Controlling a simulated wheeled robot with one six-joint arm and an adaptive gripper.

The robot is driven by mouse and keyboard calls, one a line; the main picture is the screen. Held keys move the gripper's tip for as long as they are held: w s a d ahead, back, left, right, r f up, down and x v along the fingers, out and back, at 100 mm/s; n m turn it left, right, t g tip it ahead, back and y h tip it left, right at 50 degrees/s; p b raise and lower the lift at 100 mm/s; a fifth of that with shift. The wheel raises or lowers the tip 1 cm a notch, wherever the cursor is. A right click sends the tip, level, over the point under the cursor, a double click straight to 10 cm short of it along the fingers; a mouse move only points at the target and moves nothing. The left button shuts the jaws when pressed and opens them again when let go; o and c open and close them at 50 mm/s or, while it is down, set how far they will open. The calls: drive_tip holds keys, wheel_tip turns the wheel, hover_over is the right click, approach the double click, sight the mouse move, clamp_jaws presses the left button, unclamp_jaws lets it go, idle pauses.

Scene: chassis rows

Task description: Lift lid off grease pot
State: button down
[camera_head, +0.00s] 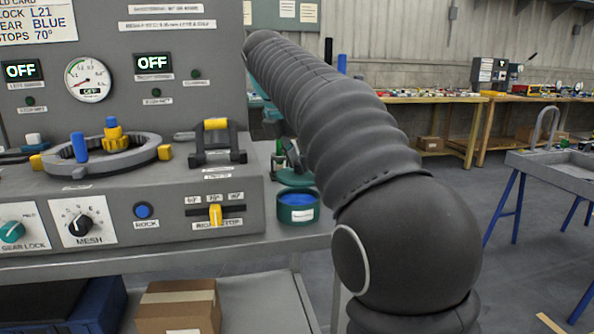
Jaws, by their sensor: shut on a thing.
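The grease pot (298,215) is a small dark green tub with a white label, standing upright near the right end of the grey bench. Its top is open and blue grease shows inside. The lid (296,180) is a green disc, apart from the pot, seen just above and behind its rim. My gripper (284,160) is mostly hidden behind my dark ribbed arm. Its jaws are shut on the lid from above. The exact grip and the gap between lid and pot are hard to tell.
Left of the pot stands a grey control console (150,207) with knobs, a yellow lever and a ring gear (105,155) on top. A cardboard box (178,306) sits on the shelf below. A trestle table (560,170) stands at right, with open floor between.

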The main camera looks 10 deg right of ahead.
drive_tip(key=s+d+r, duration=0.6)
drive_tip(key=s+d, duration=0.1)
drive_tip(key=s, duration=0.1)
drive_tip(key=shift+s+d+r, duration=0.15)
drive_tip(key=shift+s+r, duration=0.15)
drive_tip(key=shift+r, duration=0.05)
